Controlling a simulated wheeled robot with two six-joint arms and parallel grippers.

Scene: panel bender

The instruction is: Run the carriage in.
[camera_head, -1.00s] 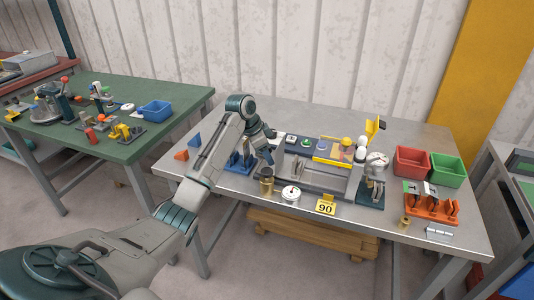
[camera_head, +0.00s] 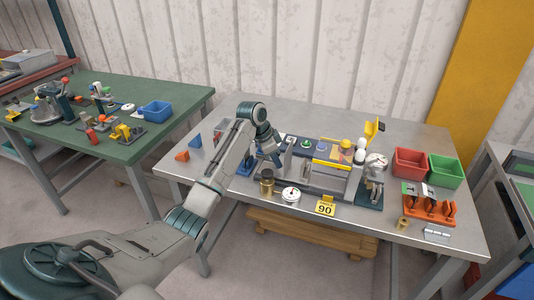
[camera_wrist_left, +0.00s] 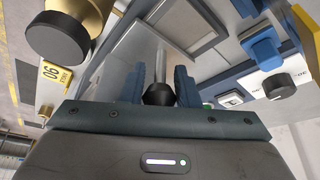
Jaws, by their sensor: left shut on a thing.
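The panel bender (camera_head: 322,181) stands on the steel table, with a yellow bar along the top of its light grey front. My left gripper (camera_head: 275,161) is at its left end, pointing down. In the left wrist view, the gripper's blue fingers (camera_wrist_left: 158,78) are shut on a black knob (camera_wrist_left: 158,95) at the end of a grey rod (camera_wrist_left: 160,62) that runs toward the machine. The knob is hidden in the head view. I cannot tell the carriage's outline apart from the machine. My right gripper is not in view.
A brass-topped cylinder (camera_head: 267,184) and a dial gauge (camera_head: 291,195) stand close in front of the gripper. Red (camera_head: 410,162) and green (camera_head: 446,170) bins and an orange rack (camera_head: 429,208) are at right.

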